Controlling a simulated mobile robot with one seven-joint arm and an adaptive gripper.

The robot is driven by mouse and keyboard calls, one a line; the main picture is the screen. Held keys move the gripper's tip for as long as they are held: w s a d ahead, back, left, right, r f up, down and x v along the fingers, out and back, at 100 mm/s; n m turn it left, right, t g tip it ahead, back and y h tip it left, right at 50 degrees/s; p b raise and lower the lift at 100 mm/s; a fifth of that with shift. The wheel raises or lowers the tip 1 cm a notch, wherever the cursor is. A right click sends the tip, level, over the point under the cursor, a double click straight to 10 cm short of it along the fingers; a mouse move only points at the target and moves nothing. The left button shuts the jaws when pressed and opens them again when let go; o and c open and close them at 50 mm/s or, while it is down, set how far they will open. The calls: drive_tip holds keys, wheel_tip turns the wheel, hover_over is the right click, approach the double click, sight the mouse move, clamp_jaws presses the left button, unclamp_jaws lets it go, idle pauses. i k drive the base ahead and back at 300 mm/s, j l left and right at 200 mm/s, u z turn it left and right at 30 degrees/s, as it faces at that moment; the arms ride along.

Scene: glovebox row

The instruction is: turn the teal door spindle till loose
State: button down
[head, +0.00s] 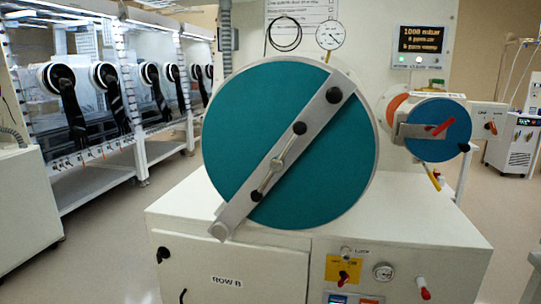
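The large round teal door (320,175) faces me above a white cabinet. A grey metal bar (240,205) crosses it diagonally from lower left to upper right. The door spindle (277,163) is at the middle of the bar, with a pale hub and a thin handle lying roughly along the bar. One handle end has a dark knob (299,128); the other end points to the lower left. I cannot tell how tight the spindle is. My gripper is not in this view.
A smaller blue round door (440,132) with a red handle is to the right. A pressure gauge (330,35) and a lit display (421,39) are behind. The white cabinet (235,270) stands below the teal door. Gloveboxes (100,100) line the left; floor between is clear.

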sight(276, 164)
drive_tip(key=j+u, duration=0.75)
drive_tip(key=i, duration=0.05)
